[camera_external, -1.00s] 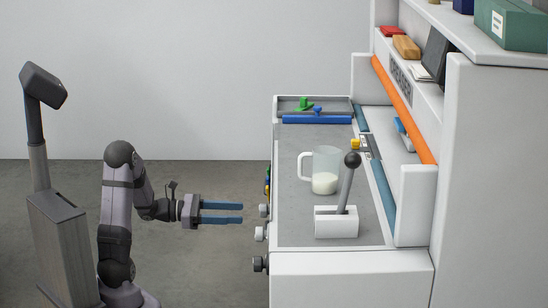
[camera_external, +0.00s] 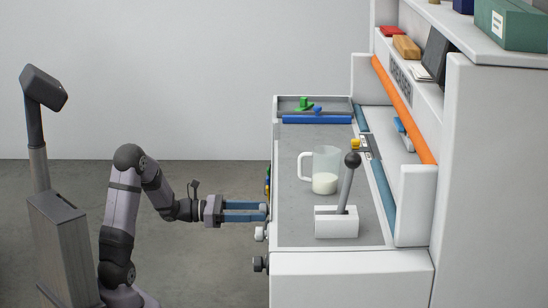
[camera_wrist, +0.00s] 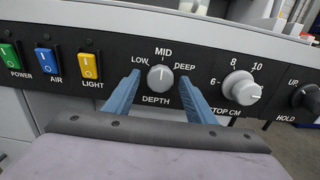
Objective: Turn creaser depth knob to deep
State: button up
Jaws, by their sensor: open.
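The depth knob (camera_wrist: 160,78) is a grey-white dial in the wrist view, with LOW, MID and DEEP marked around it and DEPTH below. Its pointer line is near MID. My gripper (camera_wrist: 158,88) is open, with one blue finger on each side of the knob. Whether the fingers touch the knob I cannot tell. In the external view my gripper (camera_external: 266,211) is at the front face of the creaser (camera_external: 300,215), and its fingertips hide the depth knob there.
The stop knob (camera_wrist: 240,88) and the hold knob (camera_wrist: 306,98) are right of the depth knob. Power (camera_wrist: 10,55), air (camera_wrist: 46,60) and light (camera_wrist: 87,65) switches are left. A pitcher (camera_external: 326,170) and a lever (camera_external: 346,185) stand on top of the creaser.

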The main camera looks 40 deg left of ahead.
jog(key=shift+w+d, duration=0.2)
jog(key=c, duration=1)
